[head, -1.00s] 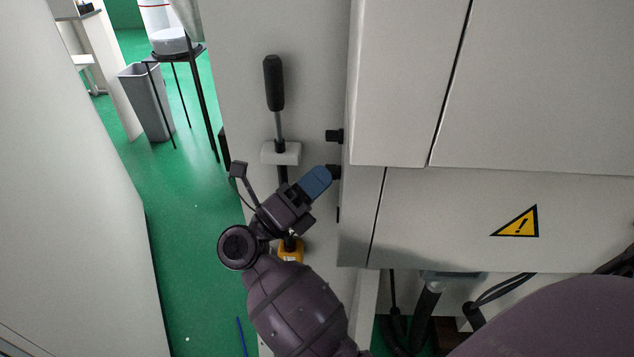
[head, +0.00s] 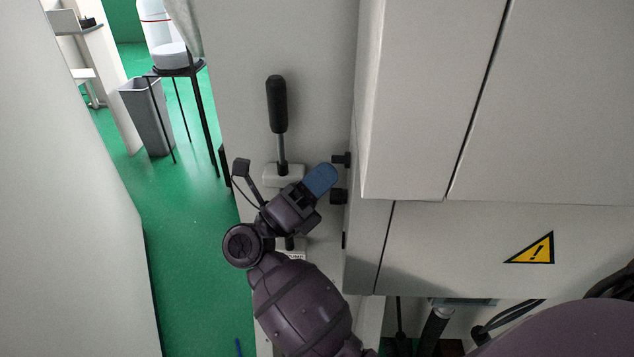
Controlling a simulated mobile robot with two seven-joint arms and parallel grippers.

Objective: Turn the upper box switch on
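The upper box switch (head: 277,104) is a lever with a black handle and a metal stem, pointing up from a pale base (head: 284,177) on the grey panel. My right gripper (head: 320,181) comes up from below, with a blue fingertip just right of and level with that base. It is below the black handle and apart from it. Whether it touches the base cannot be told. Its fingers overlap in this view, so the gap between them does not show. The gripper and arm hide most of what is below the base. My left gripper is not in view.
Black knobs (head: 339,196) stick out beside the cabinet edge, close right of my gripper. The grey cabinet (head: 440,240) with a yellow warning sign (head: 532,249) fills the right. A grey bin (head: 147,118) and a black stand (head: 205,115) are at back left. Green floor (head: 190,260) is open.

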